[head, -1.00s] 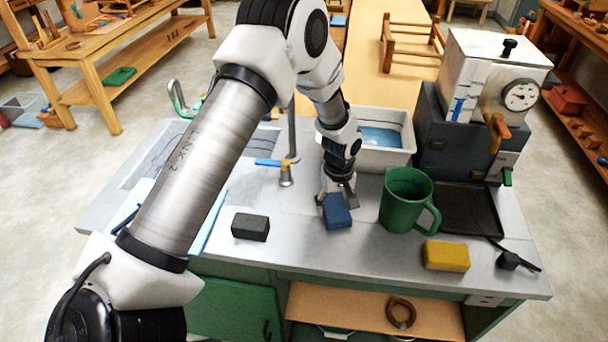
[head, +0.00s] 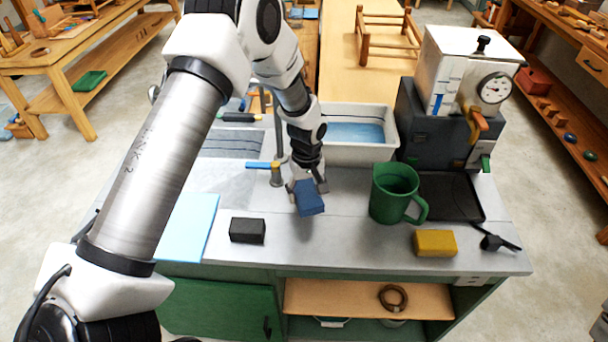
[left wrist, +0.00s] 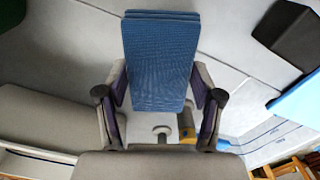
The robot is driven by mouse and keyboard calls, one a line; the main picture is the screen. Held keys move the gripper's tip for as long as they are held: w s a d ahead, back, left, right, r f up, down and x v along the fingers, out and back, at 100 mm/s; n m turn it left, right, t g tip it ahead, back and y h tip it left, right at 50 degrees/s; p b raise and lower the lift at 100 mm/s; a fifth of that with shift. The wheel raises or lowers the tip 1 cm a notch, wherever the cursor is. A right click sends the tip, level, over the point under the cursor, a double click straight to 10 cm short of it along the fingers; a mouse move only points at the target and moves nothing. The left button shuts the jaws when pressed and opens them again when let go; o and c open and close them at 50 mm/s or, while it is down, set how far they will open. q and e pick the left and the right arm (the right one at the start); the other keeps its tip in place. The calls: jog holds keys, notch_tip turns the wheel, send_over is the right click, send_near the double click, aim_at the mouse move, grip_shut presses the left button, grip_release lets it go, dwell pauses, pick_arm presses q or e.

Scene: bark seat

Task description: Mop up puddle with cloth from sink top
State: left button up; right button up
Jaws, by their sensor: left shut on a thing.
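The folded blue cloth (head: 308,198) is in my left gripper (head: 307,184), over the sink top (head: 345,235) between the black block and the green mug. In the left wrist view the cloth (left wrist: 160,60) sits between the two fingers of the left gripper (left wrist: 160,98), which are shut on it. It seems just above the grey top; contact cannot be told. A faint, shiny pale patch (head: 225,182) lies on the top left of the cloth; I cannot tell whether it is the puddle. My right gripper is not in view.
A black block (head: 247,230), a yellow block (head: 435,243) and a green mug (head: 393,197) stand near the cloth. A tap (head: 277,172) and a white basin of water (head: 358,133) are behind. A light blue sheet (head: 190,228) lies left. The front strip between the blocks is clear.

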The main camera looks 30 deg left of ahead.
pick_arm(q)
notch_tip(320, 180, up, 3)
jog(key=shift+a+r+p, duration=0.15)
jog(key=shift+p, duration=1)
jog(key=shift+r, duration=0.2)
notch_tip(320, 180, up, 8)
jog(key=p, duration=0.6)
jog(key=shift+p, duration=0.3)
